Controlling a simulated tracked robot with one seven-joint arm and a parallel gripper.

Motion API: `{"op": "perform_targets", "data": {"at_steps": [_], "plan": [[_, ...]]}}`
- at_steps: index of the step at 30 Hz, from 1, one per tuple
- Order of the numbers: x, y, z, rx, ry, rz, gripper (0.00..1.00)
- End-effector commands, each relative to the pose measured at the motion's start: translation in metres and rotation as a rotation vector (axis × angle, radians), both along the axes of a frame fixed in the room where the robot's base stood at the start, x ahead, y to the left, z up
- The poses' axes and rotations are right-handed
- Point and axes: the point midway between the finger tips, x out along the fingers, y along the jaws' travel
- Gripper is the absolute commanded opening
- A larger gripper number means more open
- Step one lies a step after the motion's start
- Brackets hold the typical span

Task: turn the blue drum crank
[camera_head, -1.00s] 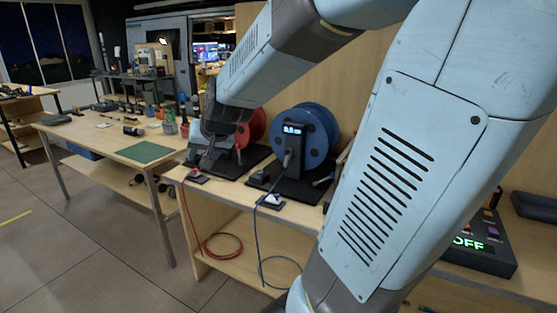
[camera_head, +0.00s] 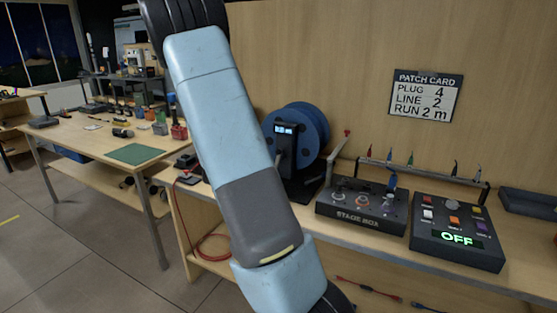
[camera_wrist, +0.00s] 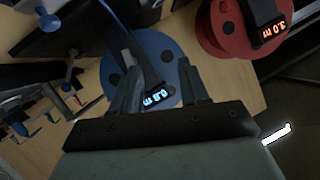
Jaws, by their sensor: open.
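The blue drum (camera_head: 300,135) stands upright on the bench with a dark readout box (camera_head: 284,140) in front. The head view does not show my gripper.
A red drum (camera_wrist: 225,25) stands beside the blue one. A patch card (camera_head: 426,97) hangs behind. A table with a green mat (camera_head: 134,154) is left.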

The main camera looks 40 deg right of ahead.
Motion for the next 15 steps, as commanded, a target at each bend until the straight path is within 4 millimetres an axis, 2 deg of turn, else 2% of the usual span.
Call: {"op": "perform_targets", "data": {"at_steps": [1, 6, 9, 15], "plan": [[-0.002, -0.011, -0.01, -0.045, -0.002, -0.038, 0.45], [-0.013, -0.043, -0.027, -0.202, -0.032, -0.151, 0.45], [-0.02, -0.056, -0.031, -0.282, -0.044, -0.196, 0.45], [-0.028, -0.067, -0.034, -0.377, -0.061, -0.24, 0.45]]}}
